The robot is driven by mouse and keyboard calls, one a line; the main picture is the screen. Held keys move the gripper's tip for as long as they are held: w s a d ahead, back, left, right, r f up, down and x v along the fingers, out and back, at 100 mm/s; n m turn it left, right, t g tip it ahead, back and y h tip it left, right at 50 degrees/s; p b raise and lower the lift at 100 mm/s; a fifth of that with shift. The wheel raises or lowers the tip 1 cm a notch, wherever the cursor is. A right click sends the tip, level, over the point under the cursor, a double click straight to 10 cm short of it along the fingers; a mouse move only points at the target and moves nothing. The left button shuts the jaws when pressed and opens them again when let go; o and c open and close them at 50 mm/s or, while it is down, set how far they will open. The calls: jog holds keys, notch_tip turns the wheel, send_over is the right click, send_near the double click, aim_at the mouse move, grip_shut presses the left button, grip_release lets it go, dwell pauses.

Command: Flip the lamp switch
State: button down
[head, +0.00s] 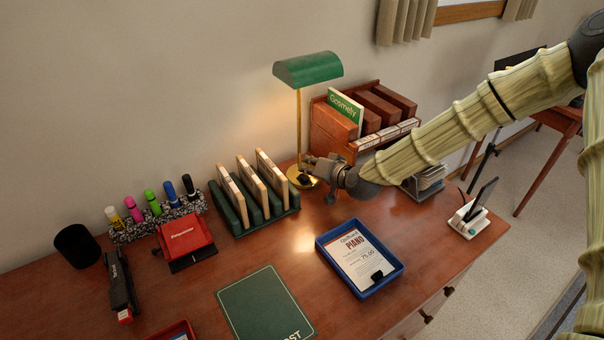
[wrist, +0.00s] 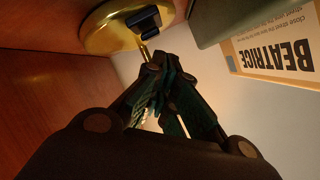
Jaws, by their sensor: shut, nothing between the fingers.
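The desk lamp has a green shade (head: 308,68), a thin brass stem (head: 299,125) and a round brass base on the desk. A warm glow lies on the wall and desk beside it, so it looks lit. In the wrist view the brass base (wrist: 97,30) is at the top, with a dark block, seemingly the switch (wrist: 143,18), on it. My gripper (head: 310,163) is at the base, just right of the stem. Its fingers (wrist: 152,62) are shut and empty, close below the dark block. I cannot tell whether they touch it.
A green rack (head: 240,222) with upright cards stands close left of the lamp. A wooden book holder (head: 335,128) stands behind my gripper. A blue tray (head: 387,286) lies in front. A pen holder (head: 160,225) and red box (head: 185,240) sit further left.

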jog(key=shift+r, duration=0.15)
jog(key=shift+s+d+r+p, duration=0.25)
jog(key=shift+r+p, duration=0.2)
jog(key=shift+r, duration=0.3)
jog(key=shift+s+d+r+p, duration=0.1)
jog(key=shift+s+r+p, duration=0.2)
jog(key=shift+r+p, duration=0.35)
jog(key=shift+s+d+r+p, duration=0.2)
jog(key=shift+s+r+p, duration=0.1)
jog(key=shift+r, duration=0.55)
